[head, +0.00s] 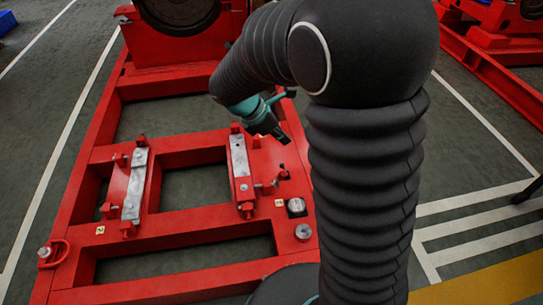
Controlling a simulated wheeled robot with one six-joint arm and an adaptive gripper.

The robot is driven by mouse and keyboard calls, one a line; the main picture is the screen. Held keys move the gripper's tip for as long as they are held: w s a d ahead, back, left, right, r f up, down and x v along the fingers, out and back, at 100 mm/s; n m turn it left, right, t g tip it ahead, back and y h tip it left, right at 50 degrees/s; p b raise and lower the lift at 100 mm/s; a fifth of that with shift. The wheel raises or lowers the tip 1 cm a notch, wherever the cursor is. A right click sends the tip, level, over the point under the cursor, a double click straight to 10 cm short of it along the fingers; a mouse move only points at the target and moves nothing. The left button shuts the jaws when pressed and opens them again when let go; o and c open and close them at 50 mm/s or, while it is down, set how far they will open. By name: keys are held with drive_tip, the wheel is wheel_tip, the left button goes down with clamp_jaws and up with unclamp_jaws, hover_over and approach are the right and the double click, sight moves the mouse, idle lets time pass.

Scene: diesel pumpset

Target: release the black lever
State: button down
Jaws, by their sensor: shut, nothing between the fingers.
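My gripper (283,137) is in the middle of the head view, at the end of my dark ribbed arm. It is shut and empty, pointing down and to the right above the red frame (120,245). I cannot make out a black lever for certain. A small dark block with a round silver top (296,207) sits on the frame below my gripper, apart from it. My arm hides the part of the frame to the right of the gripper.
Two grey metal bars (135,183) and (239,158) are mounted on the frame with red bolts. A red support with a dark round part stands at the back. A second red frame (490,65) lies at upper right.

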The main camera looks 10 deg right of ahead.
sight(281, 166)
drive_tip(key=w+a+f+n+t+h, duration=0.1)
drive_tip(key=w+a+f+n, duration=0.2)
drive_tip(key=f+n, duration=0.3)
drive_tip(key=w+a+f+n+t+h+b, duration=0.1)
drive_tip(key=w+a+f+n, duration=0.3)
drive_tip(key=f, duration=0.6)
drive_tip(key=w+a+f+n+t+h, duration=0.1)
drive_tip(key=w+a+f+n+h, duration=0.2)
drive_tip(key=f+n, duration=0.5)
drive_tip(key=shift+w+a+f+t, duration=0.15)
drive_tip(key=shift+w+f+t, duration=0.15)
drive_tip(key=shift+w+f, duration=0.1)
drive_tip(key=b+x, duration=0.1)
drive_tip(key=x, duration=1.3)
drive_tip(key=shift+d+r+y, duration=0.15)
drive_tip(key=shift+d+y, duration=0.05)
drive_tip(key=shift+y, duration=0.1)
